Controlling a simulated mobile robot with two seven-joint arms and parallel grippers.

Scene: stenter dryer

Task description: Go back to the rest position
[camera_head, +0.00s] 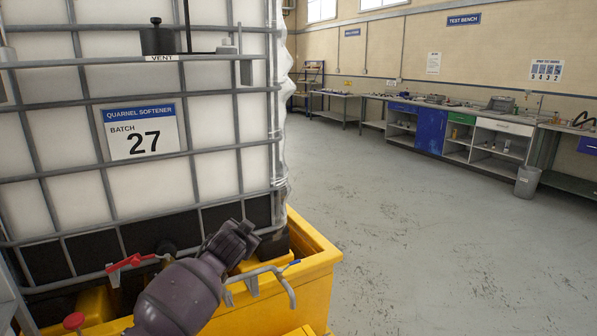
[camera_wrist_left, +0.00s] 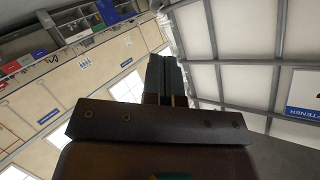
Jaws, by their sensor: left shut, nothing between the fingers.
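My left gripper (camera_head: 238,240) is in front of the lower right part of a caged white tank (camera_head: 70,150) in the head view. Its fingers are shut and hold nothing. In the left wrist view the closed fingers (camera_wrist_left: 166,75) point up the picture, with the tank's cage (camera_wrist_left: 245,65) to their right. The tank carries a label (camera_head: 141,128) reading "Quarnel Softener Batch 27". My right gripper is in neither view.
The tank stands in a yellow tray (camera_head: 315,265). A red-handled valve (camera_head: 130,262) and a bent grey pipe with a blue tip (camera_head: 275,275) are near my left arm. Benches (camera_head: 500,130) and a grey bin (camera_head: 527,181) line the far wall. The grey floor (camera_head: 420,230) on the right is clear.

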